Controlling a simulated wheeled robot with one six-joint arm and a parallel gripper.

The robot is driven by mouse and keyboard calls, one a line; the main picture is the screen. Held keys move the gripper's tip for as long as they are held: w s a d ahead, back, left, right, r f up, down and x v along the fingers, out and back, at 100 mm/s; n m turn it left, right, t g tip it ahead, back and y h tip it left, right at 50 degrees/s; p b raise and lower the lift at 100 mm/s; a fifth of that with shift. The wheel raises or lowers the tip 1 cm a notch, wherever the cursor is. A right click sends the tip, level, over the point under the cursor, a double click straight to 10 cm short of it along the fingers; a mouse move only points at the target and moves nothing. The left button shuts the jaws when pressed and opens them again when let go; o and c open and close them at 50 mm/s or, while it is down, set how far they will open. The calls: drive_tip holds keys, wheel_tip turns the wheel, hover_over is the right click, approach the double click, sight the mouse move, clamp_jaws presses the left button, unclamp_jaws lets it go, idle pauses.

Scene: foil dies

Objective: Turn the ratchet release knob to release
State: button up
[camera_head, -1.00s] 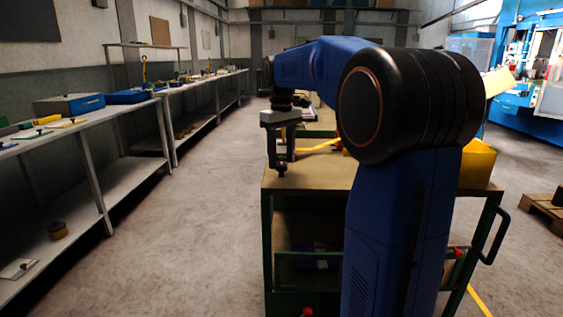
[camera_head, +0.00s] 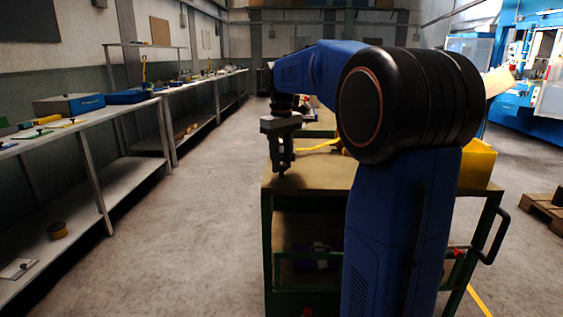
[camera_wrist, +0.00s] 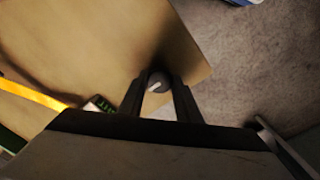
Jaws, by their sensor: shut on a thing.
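The ratchet release knob (camera_wrist: 157,82) is a small round dark-grey knob with a white pointer mark. It shows in the wrist view between my two fingertips, near a corner of the wooden cart top (camera_wrist: 100,45). My gripper (camera_wrist: 158,90) is shut on the knob, one finger on each side. In the head view my gripper (camera_head: 281,165) points straight down at the left edge of the cart top (camera_head: 325,180). The knob is too small and dark to make out clearly there.
A yellow strip (camera_wrist: 30,95) and a small green-and-black item (camera_wrist: 98,104) lie on the cart top in the wrist view. A yellow bin (camera_head: 478,165) stands at its right. Long shelves (camera_head: 90,125) line the left wall, with clear floor between.

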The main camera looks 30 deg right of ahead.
drive_tip(key=m, duration=0.8)
drive_tip(key=shift+m, duration=0.3)
drive_tip(key=m, duration=0.4)
drive_tip(key=shift+m, duration=2.5)
drive_tip(key=o, duration=1)
drive_tip(key=shift+r, duration=0.1)
